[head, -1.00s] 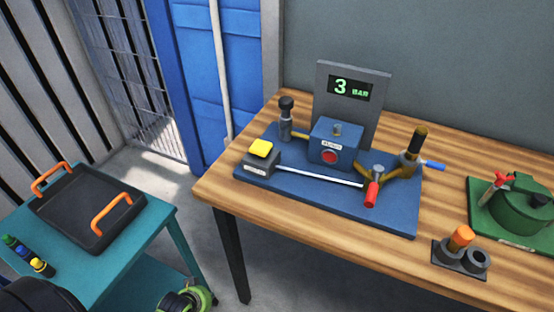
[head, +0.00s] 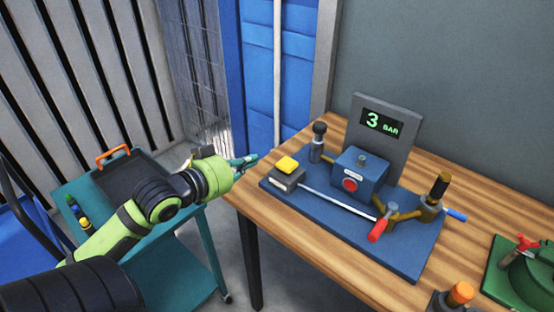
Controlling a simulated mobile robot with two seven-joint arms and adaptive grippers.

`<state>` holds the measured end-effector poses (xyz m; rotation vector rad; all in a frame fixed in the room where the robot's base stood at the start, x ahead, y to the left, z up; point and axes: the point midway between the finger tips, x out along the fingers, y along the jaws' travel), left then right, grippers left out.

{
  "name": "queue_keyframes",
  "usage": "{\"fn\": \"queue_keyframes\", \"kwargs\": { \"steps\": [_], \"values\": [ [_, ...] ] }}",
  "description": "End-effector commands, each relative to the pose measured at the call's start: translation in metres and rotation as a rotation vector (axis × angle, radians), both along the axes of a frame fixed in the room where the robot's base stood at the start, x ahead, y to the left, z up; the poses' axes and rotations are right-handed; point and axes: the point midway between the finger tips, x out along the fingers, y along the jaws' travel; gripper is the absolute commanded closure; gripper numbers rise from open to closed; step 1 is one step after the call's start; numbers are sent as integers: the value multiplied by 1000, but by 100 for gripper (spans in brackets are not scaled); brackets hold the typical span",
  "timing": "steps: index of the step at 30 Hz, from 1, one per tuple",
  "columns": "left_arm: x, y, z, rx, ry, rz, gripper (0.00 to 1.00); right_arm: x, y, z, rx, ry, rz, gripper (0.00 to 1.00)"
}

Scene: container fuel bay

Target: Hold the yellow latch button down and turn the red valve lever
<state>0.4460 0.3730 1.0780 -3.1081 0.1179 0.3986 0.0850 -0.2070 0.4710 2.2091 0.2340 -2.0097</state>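The yellow latch button (head: 287,164) sits on a small dark box at the left end of the blue base plate (head: 400,262). The red valve lever (head: 378,230) is at the front right of the plate, pointing toward me. A pale rod (head: 335,203) runs between the button box and the lever. My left gripper (head: 250,160) is just left of the button, apart from it, at the table's left corner. Its fingers look close together, but I cannot tell whether they are open or shut. My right gripper is not in view.
A panel (head: 385,125) reading 3 BAR stands behind a blue box with a red round button (head: 350,184). A blue-handled valve (head: 455,215), an orange-capped holder (head: 460,293) and a green device (head: 528,275) are to the right. A teal cart (head: 185,255) with a black tray is left.

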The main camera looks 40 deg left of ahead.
Motion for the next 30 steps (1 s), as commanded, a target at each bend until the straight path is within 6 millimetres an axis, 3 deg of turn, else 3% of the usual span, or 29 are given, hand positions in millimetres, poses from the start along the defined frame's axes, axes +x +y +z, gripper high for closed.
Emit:
{"fn": "queue_keyframes", "kwargs": {
  "steps": [14,20,30],
  "values": [
    [6,0,5,-3,-13,-3,100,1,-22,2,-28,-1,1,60],
    [30,-2,1,-4,-14,-2,100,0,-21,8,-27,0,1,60],
    [90,-6,-14,-5,-14,-1,100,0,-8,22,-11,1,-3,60]
  ]
}}
